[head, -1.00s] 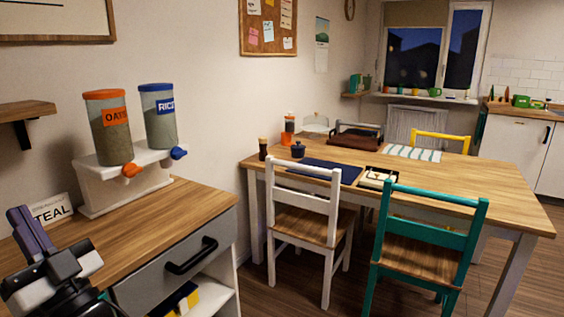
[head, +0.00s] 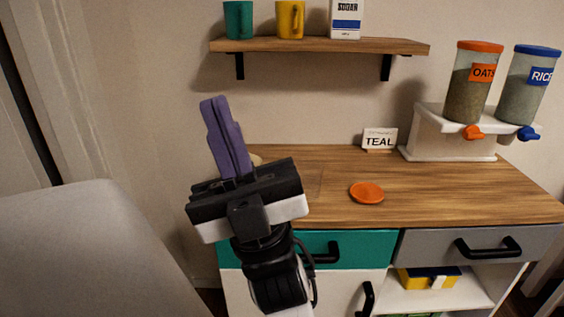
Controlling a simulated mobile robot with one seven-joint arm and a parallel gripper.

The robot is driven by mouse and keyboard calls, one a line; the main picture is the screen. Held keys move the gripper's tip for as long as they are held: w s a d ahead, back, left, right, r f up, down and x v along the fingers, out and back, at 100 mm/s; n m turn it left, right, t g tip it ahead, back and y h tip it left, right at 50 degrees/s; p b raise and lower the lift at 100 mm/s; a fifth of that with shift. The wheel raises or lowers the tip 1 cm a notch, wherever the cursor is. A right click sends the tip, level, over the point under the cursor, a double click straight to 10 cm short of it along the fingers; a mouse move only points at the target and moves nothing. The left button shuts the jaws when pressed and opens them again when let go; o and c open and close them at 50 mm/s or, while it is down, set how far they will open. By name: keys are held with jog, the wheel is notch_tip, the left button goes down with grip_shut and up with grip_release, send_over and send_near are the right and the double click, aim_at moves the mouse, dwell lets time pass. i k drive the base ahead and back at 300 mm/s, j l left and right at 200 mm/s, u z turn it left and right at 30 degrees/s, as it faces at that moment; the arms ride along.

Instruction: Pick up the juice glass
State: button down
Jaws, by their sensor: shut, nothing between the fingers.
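No juice glass shows in the head view. My gripper (head: 219,112) stands upright left of the middle, in front of the cabinet top's left end. Its two purple fingers are together with nothing between them. My gripper and arm hide part of the counter's left end and the teal drawer (head: 347,246).
A shelf (head: 320,45) above carries a teal mug (head: 238,20), a yellow mug (head: 290,20) and a sugar box (head: 346,19).

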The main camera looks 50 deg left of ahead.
aim_at(309, 183)
jog(key=j+u, duration=0.15)
jog(key=u, duration=0.95)
